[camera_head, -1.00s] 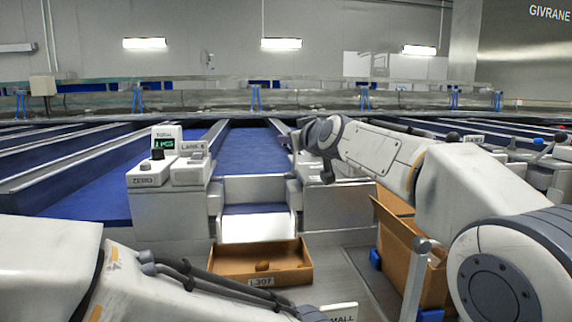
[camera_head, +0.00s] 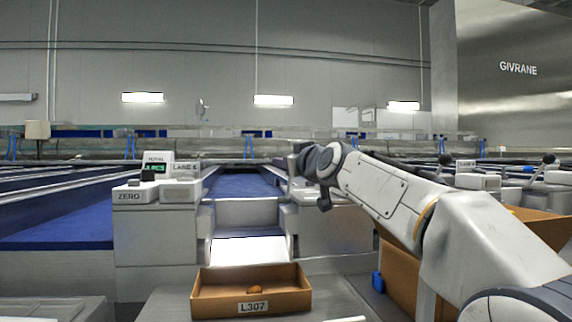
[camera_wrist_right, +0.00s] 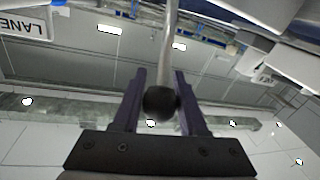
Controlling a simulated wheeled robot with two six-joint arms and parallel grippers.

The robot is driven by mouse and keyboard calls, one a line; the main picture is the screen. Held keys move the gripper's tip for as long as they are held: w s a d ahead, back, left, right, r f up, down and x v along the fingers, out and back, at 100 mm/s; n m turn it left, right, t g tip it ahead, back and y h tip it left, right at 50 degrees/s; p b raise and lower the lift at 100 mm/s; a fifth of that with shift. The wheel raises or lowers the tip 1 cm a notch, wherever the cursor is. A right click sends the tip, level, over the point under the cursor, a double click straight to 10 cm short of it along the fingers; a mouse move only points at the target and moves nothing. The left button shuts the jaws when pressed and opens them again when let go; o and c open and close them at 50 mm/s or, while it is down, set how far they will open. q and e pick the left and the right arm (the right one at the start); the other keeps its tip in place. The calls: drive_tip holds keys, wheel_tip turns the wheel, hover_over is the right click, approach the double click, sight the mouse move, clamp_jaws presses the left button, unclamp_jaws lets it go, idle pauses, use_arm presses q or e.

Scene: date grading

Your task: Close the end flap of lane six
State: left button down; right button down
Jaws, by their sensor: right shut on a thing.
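Lane six (camera_head: 240,183) is a blue belt running away from me, marked by a "LANE 6" sign (camera_head: 185,167). At its near end a grey end flap (camera_head: 247,212) stands across the lane above a bright white chute (camera_head: 250,250). Only a thin dark strip shows between flap and chute. My right gripper (camera_head: 305,162) is just right of the lane end. In the right wrist view its fingers (camera_wrist_right: 160,105) are shut on a black ball knob (camera_wrist_right: 159,103) atop a pale lever rod (camera_wrist_right: 168,45). The lever is hidden in the head view. My left gripper is out of view.
A brown box labelled L307 (camera_head: 252,306) with a small date (camera_head: 255,290) inside sits below the chute. A scale console (camera_head: 155,190) stands left of the lane end. A larger cardboard box (camera_head: 400,262) stands at right, partly behind my arm.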

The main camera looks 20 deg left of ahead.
drive_tip(key=shift+f, duration=0.1)
drive_tip(key=shift+c, duration=2.3)
unclamp_jaws()
drive_tip(key=shift+s+d, duration=0.15)
drive_tip(key=shift+s, duration=0.05)
drive_tip(key=b+v, duration=0.4)
drive_tip(key=v, duration=0.6)
